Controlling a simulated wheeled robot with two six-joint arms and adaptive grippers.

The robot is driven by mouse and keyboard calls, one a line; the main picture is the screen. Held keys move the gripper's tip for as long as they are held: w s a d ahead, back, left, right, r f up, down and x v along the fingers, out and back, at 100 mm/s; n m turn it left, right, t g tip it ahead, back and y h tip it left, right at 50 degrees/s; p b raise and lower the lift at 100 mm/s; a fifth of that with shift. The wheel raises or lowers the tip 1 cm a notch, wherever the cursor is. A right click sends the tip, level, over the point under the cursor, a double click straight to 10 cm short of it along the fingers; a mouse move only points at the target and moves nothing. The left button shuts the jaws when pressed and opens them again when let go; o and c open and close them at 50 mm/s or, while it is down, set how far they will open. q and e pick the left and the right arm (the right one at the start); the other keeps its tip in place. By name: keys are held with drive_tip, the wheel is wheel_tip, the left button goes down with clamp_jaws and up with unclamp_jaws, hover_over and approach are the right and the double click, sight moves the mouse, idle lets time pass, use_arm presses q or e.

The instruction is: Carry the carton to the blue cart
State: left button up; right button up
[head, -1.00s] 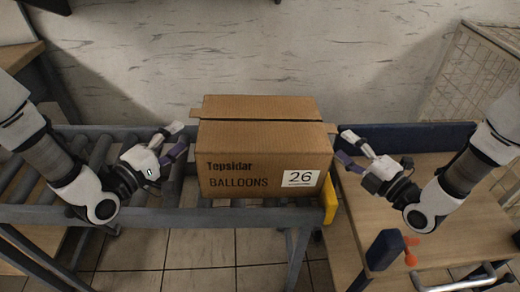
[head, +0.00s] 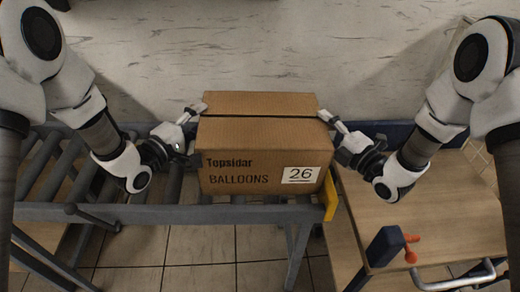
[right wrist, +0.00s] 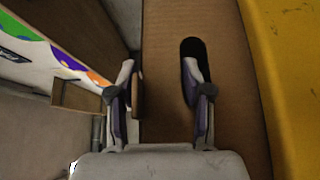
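The brown carton (head: 262,150), printed "Topsidar BALLOONS" with a "26" label, stands upright on the roller conveyor's right end. My left gripper (head: 198,118) is at its left side, one finger by the upper edge and the other largely hidden. My right gripper (head: 328,125) is at its right side. In the right wrist view my right gripper (right wrist: 162,88) is open, one finger at the dark hand slot of the carton (right wrist: 165,40), the other beside a cardboard edge. The blue cart (head: 445,205), with a wooden top and blue edge, stands to the right.
The roller conveyor (head: 130,213) runs left, with bare rollers beside the carton. A yellow end stop (head: 330,196) sits at its right end, by the cart. A blue post with an orange lever (head: 385,247) rises at the cart's near side. The cart top looks clear.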

use_arm(q)
drive_tip(key=c, duration=0.6)
use_arm(e)
drive_tip(key=c, duration=0.6)
